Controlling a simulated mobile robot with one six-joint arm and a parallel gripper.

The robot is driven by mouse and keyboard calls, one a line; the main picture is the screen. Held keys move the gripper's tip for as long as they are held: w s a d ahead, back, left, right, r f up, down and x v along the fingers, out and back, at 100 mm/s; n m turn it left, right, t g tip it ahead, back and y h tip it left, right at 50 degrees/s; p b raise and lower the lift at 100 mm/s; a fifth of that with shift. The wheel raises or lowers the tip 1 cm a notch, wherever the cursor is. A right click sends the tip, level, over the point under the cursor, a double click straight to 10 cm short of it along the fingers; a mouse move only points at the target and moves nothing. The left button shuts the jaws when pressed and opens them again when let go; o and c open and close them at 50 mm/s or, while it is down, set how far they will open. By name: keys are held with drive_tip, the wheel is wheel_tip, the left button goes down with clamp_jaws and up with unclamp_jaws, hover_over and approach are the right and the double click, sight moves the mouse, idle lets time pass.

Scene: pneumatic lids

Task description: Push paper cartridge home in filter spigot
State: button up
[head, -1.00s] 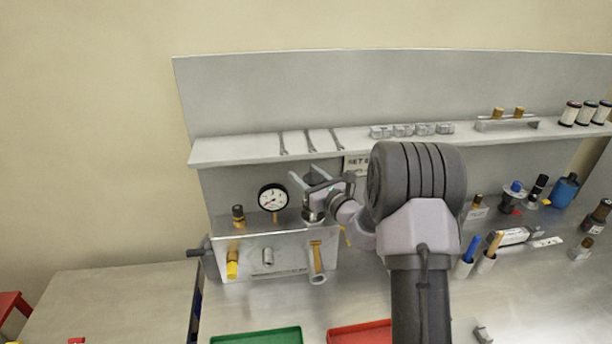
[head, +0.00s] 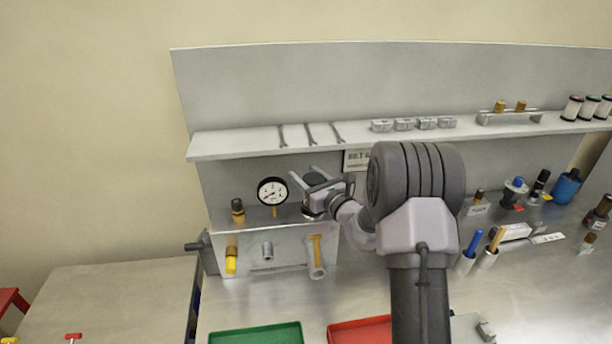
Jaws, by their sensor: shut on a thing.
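My gripper (head: 313,188) is over the right end of the grey box-shaped block (head: 290,252) at the left of the bench. It is shut on a short pale and dark piece (head: 312,212), which I take to be the paper cartridge. That piece is low between the jaws at the block's top edge, and much of it is hidden. The filter spigot is not clear to see under it. I cannot tell how deep the piece sits, or whether it is straight.
A pressure gauge (head: 271,191) stands just left of my gripper. The block's front carries a yellow fitting (head: 231,262) and a brass-coloured handle (head: 316,250). A shelf (head: 240,147) with wrenches runs behind. A green tray (head: 255,337) and a red tray (head: 350,334) lie in front.

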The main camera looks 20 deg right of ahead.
drive_tip(key=shift+f+b, duration=0.45)
drive_tip(key=shift+f, duration=0.15)
drive_tip(key=o, duration=1.5)
drive_tip(key=shift+s, duration=0.1)
drive_tip(key=v, duration=1.7)
drive_tip(key=shift+s, duration=0.15)
